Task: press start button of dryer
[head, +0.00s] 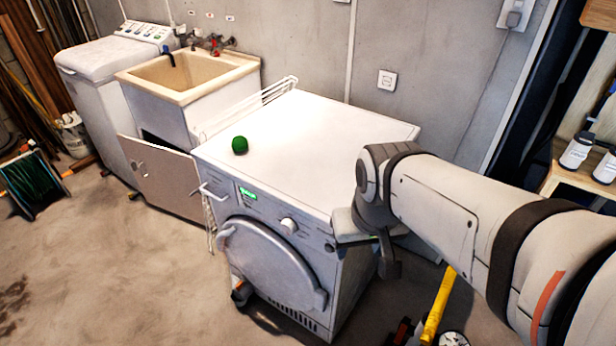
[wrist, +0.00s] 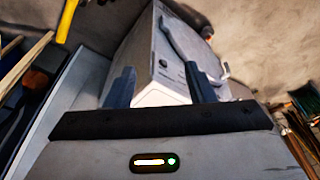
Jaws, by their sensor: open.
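The white dryer (head: 290,150) stands in the middle of the head view, its round grey door (head: 268,262) shut. Its front panel has a lit green display (head: 247,193), a round knob (head: 289,225) and a small dark spot near the right end (head: 328,247); I cannot tell whether this is the start button. My gripper (head: 370,245) is open and empty by the dryer's front right corner, partly hiding its side. In the wrist view the dryer (wrist: 135,50) appears between and beyond the two spread fingers of my gripper (wrist: 160,82), with small dark marks on its panel.
A yellow pole (head: 438,308) is at the lower right. Bare floor lies in front.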

